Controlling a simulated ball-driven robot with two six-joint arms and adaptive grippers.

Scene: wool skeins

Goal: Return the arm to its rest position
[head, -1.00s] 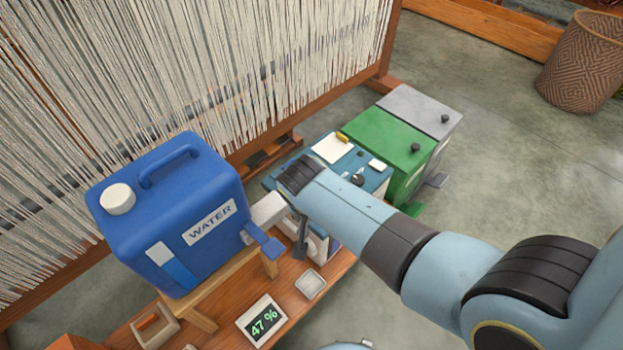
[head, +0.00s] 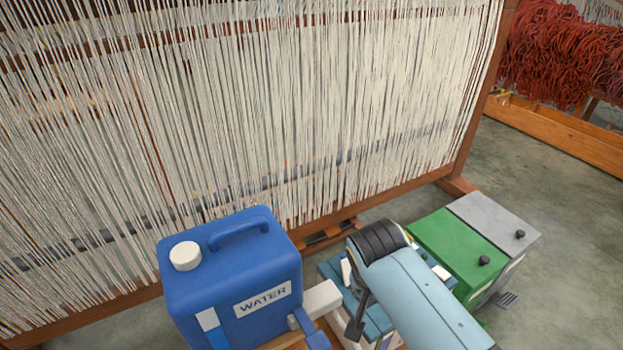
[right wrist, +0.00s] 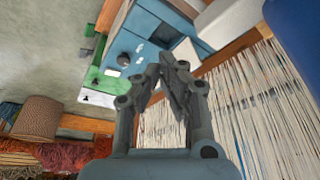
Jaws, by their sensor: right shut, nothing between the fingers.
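My right arm (head: 415,290) comes in from the lower right in the head view, light blue with a dark band. A dark grey part at its end hangs beside the water container's tap. In the right wrist view my right gripper (right wrist: 170,66) has its fingertips together and holds nothing. It points toward the blue box (right wrist: 133,38), with a gap I cannot judge. My left gripper is out of view.
A blue water container (head: 232,268) with a blue tap (head: 308,328) stands left of the arm. The blue box, a green bin (head: 455,240) and a grey bin (head: 500,222) stand behind and right. A loom with white warp threads (head: 270,120) fills the back. Floor is free at right.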

